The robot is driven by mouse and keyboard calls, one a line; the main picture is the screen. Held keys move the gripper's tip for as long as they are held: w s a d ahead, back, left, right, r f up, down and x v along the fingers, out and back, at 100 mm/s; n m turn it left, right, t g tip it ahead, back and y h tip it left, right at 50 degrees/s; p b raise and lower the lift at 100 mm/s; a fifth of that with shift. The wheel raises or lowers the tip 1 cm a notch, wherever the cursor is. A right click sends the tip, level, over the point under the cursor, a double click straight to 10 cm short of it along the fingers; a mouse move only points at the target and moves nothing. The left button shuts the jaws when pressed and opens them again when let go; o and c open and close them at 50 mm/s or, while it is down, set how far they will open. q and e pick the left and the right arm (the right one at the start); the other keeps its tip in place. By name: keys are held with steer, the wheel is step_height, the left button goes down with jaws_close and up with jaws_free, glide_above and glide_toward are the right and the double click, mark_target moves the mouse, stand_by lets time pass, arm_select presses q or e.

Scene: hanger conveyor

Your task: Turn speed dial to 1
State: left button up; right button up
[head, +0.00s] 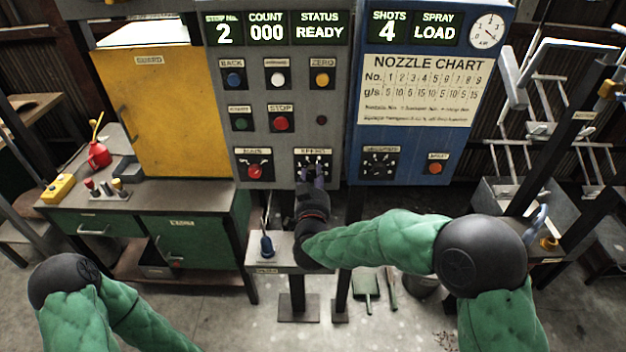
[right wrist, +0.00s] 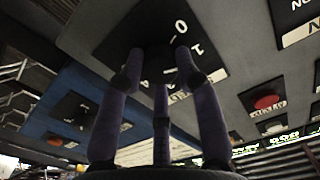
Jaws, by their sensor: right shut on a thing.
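The speed dial (head: 314,163) is a black plate with white marks on the grey panel, under a "SPEED" label. My right gripper (head: 313,179) reaches up to it from below and is shut on its knob. In the right wrist view the purple fingers of the gripper (right wrist: 157,65) close around the dark knob, on the dial's plate (right wrist: 110,42). The digits 0 and 1 show beside the fingers; other digits are partly covered. The knob's pointer is hidden, so its setting cannot be read. My left gripper is out of view.
A red-knobbed main switch (head: 254,168) sits left of the dial, and the red stop button (head: 281,123) is above. A small shelf (head: 262,243) stands below.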

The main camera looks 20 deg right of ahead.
steer(key=shift+f, duration=0.25)
steer(key=o, duration=1.2)
steer(key=shift+c, duration=0.2)
steer(key=shift+s+r, duration=0.1)
steer(key=v, duration=1.2)
step_height(320, 180, down, 25)
steer(key=s+a+n+g+y, duration=0.1)
steer(key=a+n+g+y, duration=0.15)
steer(key=g+y, duration=0.45)
steer(key=s+a+f+g+y, duration=0.1)
steer(key=s+f+g+y, duration=0.1)
steer(key=s+f+g, duration=0.8)
steer(key=s+f, duration=0.7)
steer(key=s, duration=0.2)
steer(key=shift+a, duration=0.4)
